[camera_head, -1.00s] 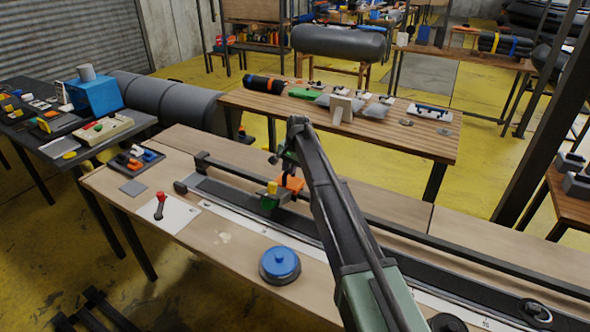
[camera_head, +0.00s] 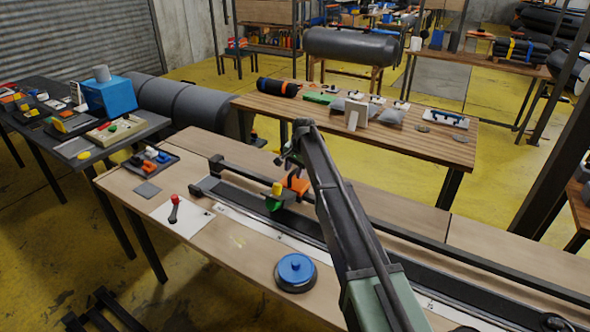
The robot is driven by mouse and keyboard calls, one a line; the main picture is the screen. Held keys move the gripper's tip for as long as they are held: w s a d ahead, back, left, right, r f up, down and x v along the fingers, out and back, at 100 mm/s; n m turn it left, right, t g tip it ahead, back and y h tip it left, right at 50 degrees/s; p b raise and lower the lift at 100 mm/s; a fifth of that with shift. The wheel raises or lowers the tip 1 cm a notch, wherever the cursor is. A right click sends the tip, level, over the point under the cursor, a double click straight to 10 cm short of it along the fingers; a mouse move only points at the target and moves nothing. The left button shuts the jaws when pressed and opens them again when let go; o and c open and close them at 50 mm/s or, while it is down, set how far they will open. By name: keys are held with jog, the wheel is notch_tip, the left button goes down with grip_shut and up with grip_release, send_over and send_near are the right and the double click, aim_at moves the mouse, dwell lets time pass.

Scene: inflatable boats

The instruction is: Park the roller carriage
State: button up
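The roller carriage (camera_head: 273,204), with green, yellow and orange parts, sits on the long dark track (camera_head: 232,196) near its left end. My arm comes in from the lower right and bends down above the carriage. My gripper (camera_head: 288,162) is small and dark there, just above or at the orange part (camera_head: 296,185). The arm link covers some of this area. I cannot tell whether the fingers touch the carriage or whether they are open or shut.
A blue-topped round object (camera_head: 295,272) stands in front of the track. A red-knobbed lever (camera_head: 174,208) stands on a white plate to the left. A dark tray (camera_head: 150,161) of small parts lies at the bench's left end. A wooden table (camera_head: 400,130) stands behind.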

aim_at(300, 184)
notch_tip(300, 184, up, 11)
jog(key=s+d+p, duration=0.1)
jog(key=p, duration=0.9)
jog(key=shift+d+f+p, duration=0.2)
jog(key=shift+d+p, duration=0.1)
jog(key=shift+d, duration=0.05)
jog(key=shift+s, duration=0.1)
